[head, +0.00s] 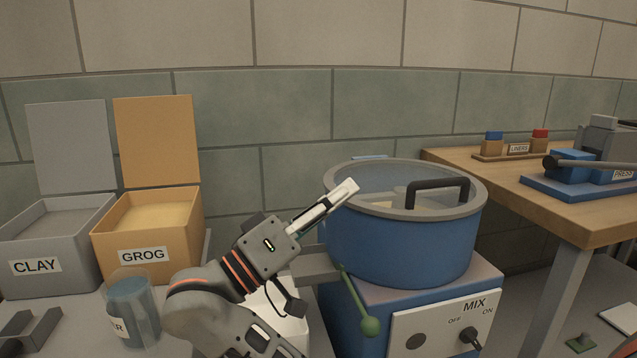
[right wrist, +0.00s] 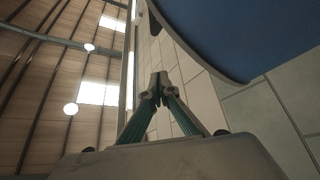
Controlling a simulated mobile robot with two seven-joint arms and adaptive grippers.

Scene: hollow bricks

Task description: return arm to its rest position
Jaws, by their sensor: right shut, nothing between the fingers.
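My right gripper (head: 343,194) is in the middle of the head view, pointing up and right. Its fingertips appear in front of the left side of the blue mixer pot (head: 400,248); I cannot tell whether they touch it. In the right wrist view the gripper (right wrist: 160,82) has its fingertips together with nothing between them. The blue pot wall (right wrist: 245,35) fills the upper right of that view. My left gripper is not in view.
A grey CLAY box (head: 75,262) and an orange GROG box (head: 180,262) stand open at left, with a cup of water (head: 130,300) in front. A wooden table (head: 560,215) holds a blue press (head: 580,188).

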